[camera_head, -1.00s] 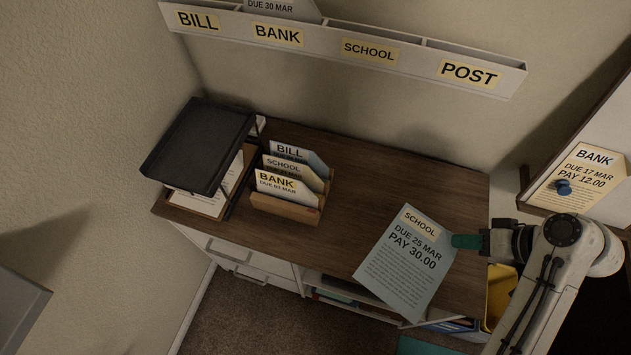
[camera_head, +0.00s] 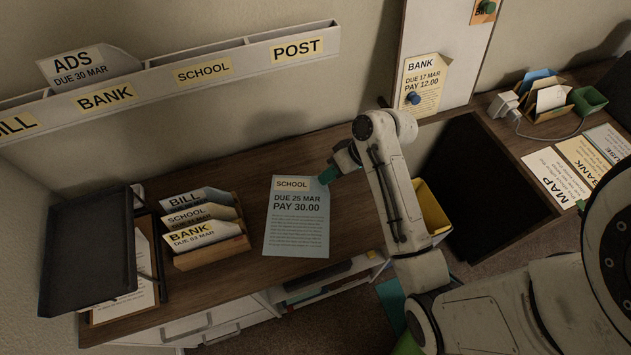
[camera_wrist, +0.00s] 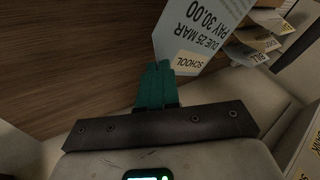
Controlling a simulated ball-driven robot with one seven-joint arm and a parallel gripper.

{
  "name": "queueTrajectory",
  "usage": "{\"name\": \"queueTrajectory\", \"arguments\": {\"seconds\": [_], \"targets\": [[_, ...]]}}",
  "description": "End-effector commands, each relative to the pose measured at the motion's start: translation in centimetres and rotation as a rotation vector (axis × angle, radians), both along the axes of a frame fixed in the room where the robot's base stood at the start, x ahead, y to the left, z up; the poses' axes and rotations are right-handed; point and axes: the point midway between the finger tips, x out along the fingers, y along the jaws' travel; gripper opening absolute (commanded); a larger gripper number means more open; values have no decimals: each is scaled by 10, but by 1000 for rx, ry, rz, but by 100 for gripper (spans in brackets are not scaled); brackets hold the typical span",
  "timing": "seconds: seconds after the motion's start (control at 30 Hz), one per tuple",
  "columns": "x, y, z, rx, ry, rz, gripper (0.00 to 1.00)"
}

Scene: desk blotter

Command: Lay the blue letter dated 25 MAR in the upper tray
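The blue letter (camera_head: 298,232) is marked SCHOOL, DUE 25 MAR, PAY 30.00. In the head view it is over the wooden desk, right of the letter sorter. My gripper (camera_head: 327,175) is shut on its upper right edge, with the teal fingers together. In the wrist view the closed fingers (camera_wrist: 157,85) meet the letter (camera_wrist: 190,40) near its SCHOOL label. The letter's height above the desk is hard to tell. The upper tray (camera_head: 88,262) is black and looks empty, at the desk's left end, well left of my gripper.
A wooden sorter (camera_head: 212,254) with BILL, SCHOOL and BANK letters stands between tray and blue letter. Papers lie in a lower tray (camera_head: 128,303). A labelled wall rack (camera_head: 235,65) hangs above the desk. A yellow bin (camera_head: 432,210) is behind my arm.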

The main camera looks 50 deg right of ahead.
Motion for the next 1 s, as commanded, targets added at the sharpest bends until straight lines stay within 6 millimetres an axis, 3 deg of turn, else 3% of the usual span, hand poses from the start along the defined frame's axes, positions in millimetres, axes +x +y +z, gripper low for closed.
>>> {"name": "queueTrajectory", "arguments": {"seconds": [0.1,0.23,0.47,0.63,1.0], "targets": [[16,-1,-23,3,4,-1,0],[29,-2,-38,2,4,-1,0],[41,-2,-53,1,3,0,0],[39,-2,-75,2,4,-2,0],[39,-2,-82,1,2,-1,0]]}}
